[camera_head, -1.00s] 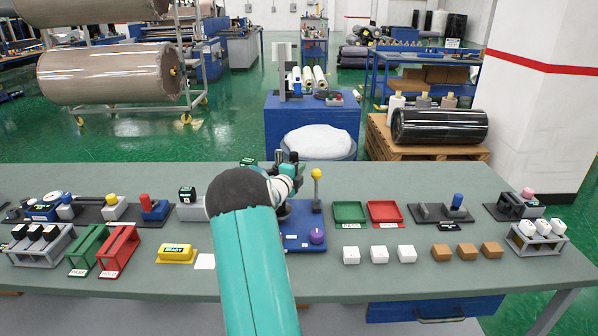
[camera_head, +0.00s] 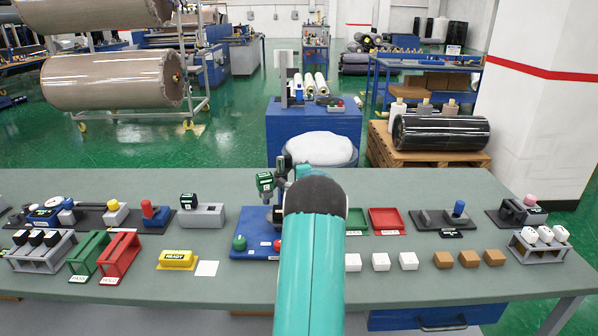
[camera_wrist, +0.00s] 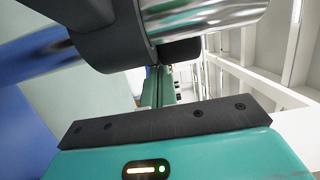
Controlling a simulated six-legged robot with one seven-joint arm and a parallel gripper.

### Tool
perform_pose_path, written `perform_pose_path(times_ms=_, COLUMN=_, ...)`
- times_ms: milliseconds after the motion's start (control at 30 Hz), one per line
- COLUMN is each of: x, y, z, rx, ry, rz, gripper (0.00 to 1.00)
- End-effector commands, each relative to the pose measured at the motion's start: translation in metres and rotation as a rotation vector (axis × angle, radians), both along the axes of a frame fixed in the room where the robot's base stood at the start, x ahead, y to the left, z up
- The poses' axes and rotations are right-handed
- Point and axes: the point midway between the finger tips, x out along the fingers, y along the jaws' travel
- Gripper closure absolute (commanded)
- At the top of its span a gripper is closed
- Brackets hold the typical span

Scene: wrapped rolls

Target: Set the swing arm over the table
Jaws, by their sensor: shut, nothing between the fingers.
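The blue base plate (camera_head: 243,249) stands on the table in the middle, with a green knob (camera_head: 239,243) and a red knob (camera_head: 277,245) on it. A dark green labelled block (camera_head: 264,182) shows above the plate, beside my gripper. It seems to belong to the swing arm, but most of that device is hidden behind my arm. My gripper (camera_head: 284,166) is above the back of the plate, partly hidden by my arm, and is shut and empty. In the wrist view, a dark collar with a shiny metal cylinder is close above; I cannot tell what it is.
The grey-green table (camera_head: 420,280) carries a yellow READY block (camera_head: 178,260), a green tray (camera_head: 357,220), a red tray (camera_head: 388,220), white cubes (camera_head: 381,261), brown cubes (camera_head: 468,258) and racks at both ends.

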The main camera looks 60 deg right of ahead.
Motion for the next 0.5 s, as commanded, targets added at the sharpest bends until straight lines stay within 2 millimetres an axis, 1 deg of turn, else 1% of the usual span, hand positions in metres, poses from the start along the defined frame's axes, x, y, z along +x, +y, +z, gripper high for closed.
perform_pose_path(times_ms=200, x=0.007, y=-0.002, z=-0.001, rx=-0.001, ry=0.001, rz=0.101, gripper=1.0)
perform_pose_path(times_ms=500, x=0.012, y=-0.003, z=-0.001, rx=0.0, ry=0.001, rz=0.166, gripper=1.0)
